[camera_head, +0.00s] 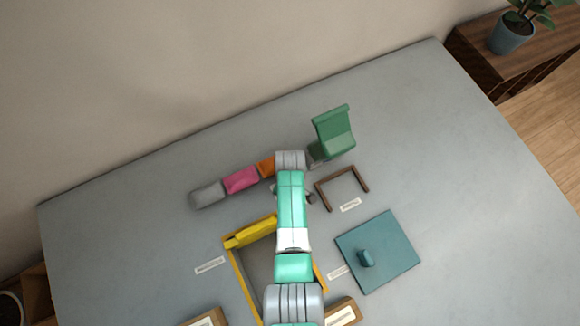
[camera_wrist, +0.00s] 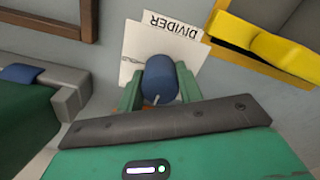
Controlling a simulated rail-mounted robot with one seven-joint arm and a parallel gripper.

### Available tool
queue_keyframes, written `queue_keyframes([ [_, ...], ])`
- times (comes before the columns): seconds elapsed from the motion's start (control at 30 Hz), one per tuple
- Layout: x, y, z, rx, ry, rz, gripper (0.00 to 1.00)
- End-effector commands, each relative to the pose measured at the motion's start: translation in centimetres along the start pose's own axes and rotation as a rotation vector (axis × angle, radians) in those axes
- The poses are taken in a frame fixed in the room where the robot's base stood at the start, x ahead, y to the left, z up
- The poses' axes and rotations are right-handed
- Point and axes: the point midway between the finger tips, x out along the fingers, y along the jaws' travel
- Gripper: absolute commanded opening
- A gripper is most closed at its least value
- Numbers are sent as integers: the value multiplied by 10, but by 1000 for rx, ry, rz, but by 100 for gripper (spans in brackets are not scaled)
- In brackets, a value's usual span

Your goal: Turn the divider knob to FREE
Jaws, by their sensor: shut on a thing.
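The divider knob (camera_wrist: 160,76) is a blue round knob with a short white mark on its near edge in the wrist view. It stands on a white plate (camera_wrist: 136,48) with a DIVIDER label (camera_wrist: 172,25) that reads upside down there. My gripper (camera_wrist: 159,86) is shut on the knob, with one green finger on each side of it. No FREE marking can be read, and part of the plate is hidden by the knob and fingers. In the head view my arm covers the knob and the gripper's fingertips.
A yellow-edged open box (camera_head: 238,268) lies left of and under my arm. A brown U-shaped frame (camera_head: 343,174), a green chair-shaped piece (camera_head: 334,135) and a teal board (camera_head: 385,262) with a peg are on the right. Grey, pink and orange blocks (camera_head: 240,180) lie left.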

Motion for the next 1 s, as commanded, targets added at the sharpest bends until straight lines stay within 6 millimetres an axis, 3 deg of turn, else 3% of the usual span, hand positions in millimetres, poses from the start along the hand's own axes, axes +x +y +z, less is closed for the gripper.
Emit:
queue_keyframes([
  [0.73,1,0,0,-79,0,0,13],
  [0.77,1,0,0,-79,0,0,38],
  [0.87,1,0,0,-79,0,0,57],
  [1.0,0,0,0,-78,0,0,57],
])
